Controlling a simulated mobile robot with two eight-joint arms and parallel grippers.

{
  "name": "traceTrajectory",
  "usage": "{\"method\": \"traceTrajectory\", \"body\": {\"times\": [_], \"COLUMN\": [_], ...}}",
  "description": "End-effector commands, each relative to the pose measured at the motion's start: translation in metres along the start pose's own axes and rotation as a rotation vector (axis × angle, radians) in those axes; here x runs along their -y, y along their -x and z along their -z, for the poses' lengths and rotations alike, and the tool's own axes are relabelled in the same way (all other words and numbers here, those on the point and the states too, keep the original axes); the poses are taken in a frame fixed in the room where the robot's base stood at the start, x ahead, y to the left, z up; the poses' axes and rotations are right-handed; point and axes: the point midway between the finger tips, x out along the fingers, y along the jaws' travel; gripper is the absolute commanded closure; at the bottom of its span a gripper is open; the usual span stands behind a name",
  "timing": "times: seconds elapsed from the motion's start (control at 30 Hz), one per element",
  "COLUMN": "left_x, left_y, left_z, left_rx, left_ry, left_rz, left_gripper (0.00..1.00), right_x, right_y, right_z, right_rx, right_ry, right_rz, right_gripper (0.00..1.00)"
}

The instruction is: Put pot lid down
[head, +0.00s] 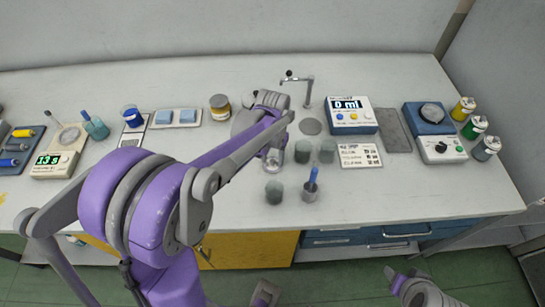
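My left gripper (272,157) points down over the middle of the bench, with its fingertips just left of the small grey-green pots. A small pale grey piece shows at its fingertips; I cannot make out whether it is a pot lid or the fingers themselves. Two pots, one (302,152) and another (327,151), stand side by side to the right. A third pot (274,193) stands nearer the front, beside a grey cup (310,192) with a blue-handled tool. My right gripper (397,280) is low at the bottom right, in front of the bench; its fingers are unclear.
A tap (296,78) stands behind a round grey disc (311,126). A display unit (351,113), a label card (360,155) and a blue device (434,118) are at the right. A yellow-banded jar (220,106) stands behind my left arm. The bench front (400,195) is clear.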

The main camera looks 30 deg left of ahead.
Motion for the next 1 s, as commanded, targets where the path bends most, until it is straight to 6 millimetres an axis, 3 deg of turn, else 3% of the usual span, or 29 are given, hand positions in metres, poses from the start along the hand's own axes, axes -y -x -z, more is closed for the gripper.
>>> {"method": "traceTrajectory", "body": {"times": [0.23, 0.37, 0.8, 1.0], "left_x": [0.000, 0.000, 0.000, 0.000], "left_y": [0.001, 0.012, 0.100, 0.121], "left_z": [0.000, 0.000, 0.000, -0.001], "left_rx": [0.000, 0.000, -0.001, -0.002], "left_ry": [0.000, 0.000, 0.000, 0.000], "left_rz": [0.000, 0.000, 0.000, 0.000], "left_gripper": [0.50, 0.50, 0.50, 0.50], "right_x": [0.000, 0.000, 0.000, 0.000], "right_y": [0.001, 0.004, 0.011, 0.013], "right_z": [0.001, 0.003, 0.009, 0.010], "right_rx": [0.000, -0.002, -0.006, -0.007], "right_ry": [0.000, 0.000, 0.000, 0.000], "right_rz": [0.000, 0.000, 0.000, 0.000], "right_gripper": [0.50, 0.50, 0.50, 0.50]}}
